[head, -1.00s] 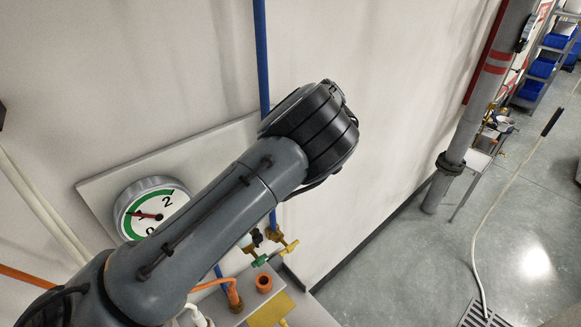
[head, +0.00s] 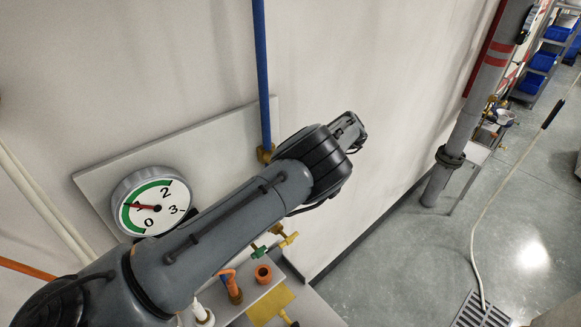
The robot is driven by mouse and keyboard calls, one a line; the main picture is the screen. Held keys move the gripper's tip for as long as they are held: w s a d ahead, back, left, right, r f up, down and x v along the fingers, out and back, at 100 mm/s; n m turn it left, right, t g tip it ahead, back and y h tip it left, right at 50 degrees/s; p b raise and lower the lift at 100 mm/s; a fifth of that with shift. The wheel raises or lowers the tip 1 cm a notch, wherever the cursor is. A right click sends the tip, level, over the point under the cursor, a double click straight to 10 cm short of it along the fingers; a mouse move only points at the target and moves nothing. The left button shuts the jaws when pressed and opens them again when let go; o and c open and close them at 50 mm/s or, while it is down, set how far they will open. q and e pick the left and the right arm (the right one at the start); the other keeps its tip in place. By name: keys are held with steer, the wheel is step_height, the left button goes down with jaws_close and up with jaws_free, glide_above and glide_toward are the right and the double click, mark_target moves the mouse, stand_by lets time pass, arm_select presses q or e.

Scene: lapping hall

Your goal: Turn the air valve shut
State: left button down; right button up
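My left arm comes in from the lower left. The dark part at its far end (head: 348,130) is turned away toward the wall, and I cannot make out fingers or whether they are open. A blue pipe (head: 262,70) runs down the wall to a brass fitting (head: 265,153), partly beside my arm. My arm is apart from both. My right gripper is out of view.
A round gauge (head: 153,203) on a pale wall board (head: 100,180) has its red needle near 1. An orange fitting (head: 263,274) and a yellow plate (head: 270,306) sit below. A grey column (head: 450,160) stands right; the floor beside it is largely open.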

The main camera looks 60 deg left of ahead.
arm_select(q)
steer(key=shift+f, duration=0.1)
steer(key=c, duration=1)
jaws_free()
steer(key=shift+s+a, duration=0.1)
steer(key=shift+c, duration=0.2)
